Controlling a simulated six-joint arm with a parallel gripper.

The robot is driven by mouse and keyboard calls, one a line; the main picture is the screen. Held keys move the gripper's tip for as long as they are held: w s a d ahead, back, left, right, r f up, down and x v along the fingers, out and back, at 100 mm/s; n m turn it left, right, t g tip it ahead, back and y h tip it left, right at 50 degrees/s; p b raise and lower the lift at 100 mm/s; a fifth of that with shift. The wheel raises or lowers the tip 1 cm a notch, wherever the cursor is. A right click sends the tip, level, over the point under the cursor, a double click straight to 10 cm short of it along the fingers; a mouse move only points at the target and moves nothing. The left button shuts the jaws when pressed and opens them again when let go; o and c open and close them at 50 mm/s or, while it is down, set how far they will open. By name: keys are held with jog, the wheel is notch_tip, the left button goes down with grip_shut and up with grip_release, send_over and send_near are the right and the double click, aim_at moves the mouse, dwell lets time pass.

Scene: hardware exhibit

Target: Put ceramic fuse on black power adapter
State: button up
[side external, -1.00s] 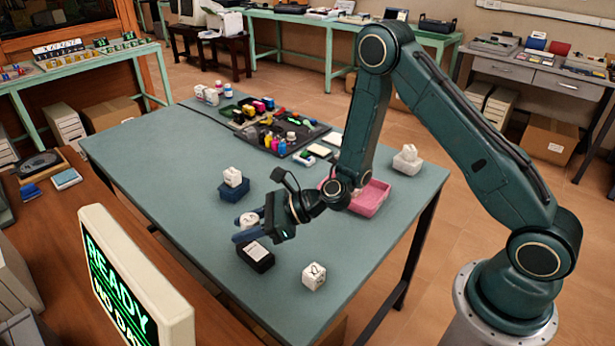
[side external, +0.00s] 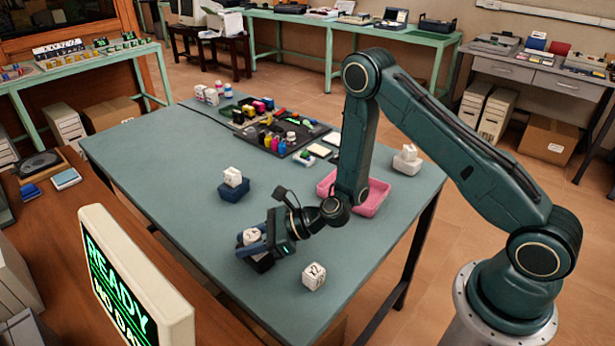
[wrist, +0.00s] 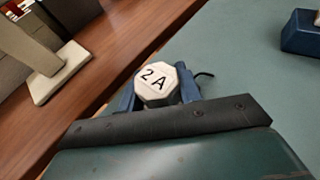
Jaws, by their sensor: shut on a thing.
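The ceramic fuse (side external: 251,236) is white, with an octagonal top marked "2 A" in the wrist view (wrist: 157,84). My gripper (side external: 256,244) is shut on it, with a blue finger on each side. The black power adapter (side external: 262,266) lies on the table directly below, mostly hidden behind the gripper. I cannot tell whether the fuse touches the adapter. The adapter does not show clearly in the wrist view.
A white marked block (side external: 313,277) stands to the right on the table. A dark blue block (side external: 234,192) with a white piece on top is behind. A pink tray (side external: 376,198) and a black tray of coloured parts (side external: 300,140) are farther back. The table's left side is clear.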

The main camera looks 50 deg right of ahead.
jog(key=shift+f, duration=0.1)
jog(key=o, duration=1)
jog(key=shift+c, duration=0.2)
jog(key=v, duration=1.2)
jog(key=shift+r, duration=0.25)
